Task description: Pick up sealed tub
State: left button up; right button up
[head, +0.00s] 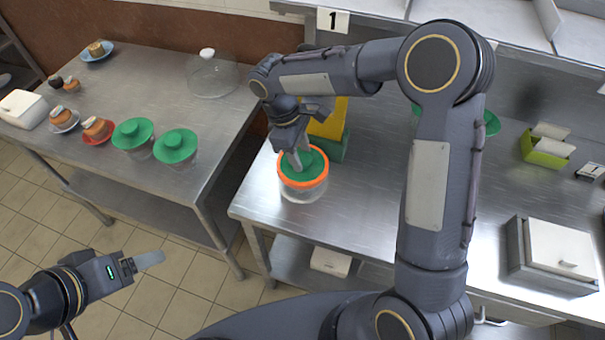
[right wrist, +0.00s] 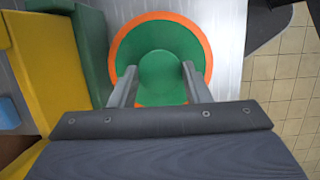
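The sealed tub (head: 303,190) is a clear round tub with a green lid and an orange ring around its rim. It stands upright near the left front corner of the right table. My right gripper (head: 298,161) is right over it, pointing down. In the right wrist view, the open fingers of my right gripper (right wrist: 161,68) sit on either side of the lid's raised green middle (right wrist: 160,72). I cannot tell whether they touch it. My left gripper (head: 150,261) is empty over the floor at lower left, seen edge-on.
Yellow and green boxes (head: 331,128) stand close behind the tub. The left table holds two green-lidded tubs (head: 175,146), a glass dome (head: 212,75) and small dishes. A grey-white box (head: 558,250) stands at far right. My right arm hides part of the right table.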

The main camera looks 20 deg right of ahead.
grip_shut()
jog(key=shift+r, duration=0.15)
